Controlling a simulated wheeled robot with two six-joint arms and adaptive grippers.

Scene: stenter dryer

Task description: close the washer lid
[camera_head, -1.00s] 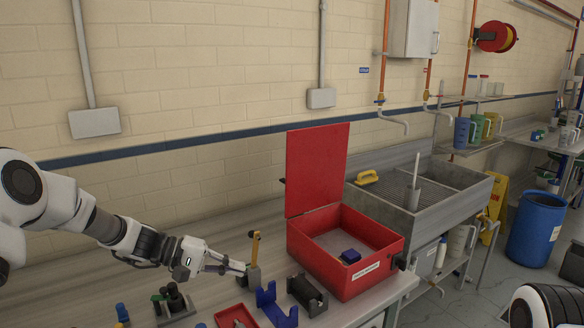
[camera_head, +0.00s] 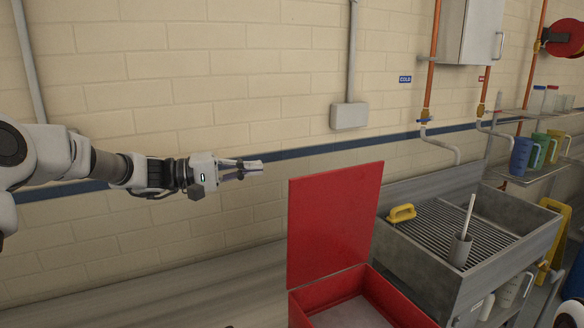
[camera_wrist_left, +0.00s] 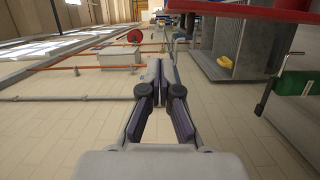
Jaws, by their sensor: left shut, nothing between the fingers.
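The washer is an open red box (camera_head: 408,304) at the bottom of the head view, cut off by the lower edge. In the left wrist view the closed fingers (camera_wrist_left: 158,68) are in the middle, and a red edge (camera_wrist_left: 250,13) crosses the top right. My right gripper is not in view.
A grey sink (camera_head: 500,240) with a yellow brush (camera_head: 401,213) stands right of the box. Pipes and a grey wall box (camera_head: 348,116) are on the brick wall behind. The bench (camera_head: 150,305) left of the lid looks clear where visible.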

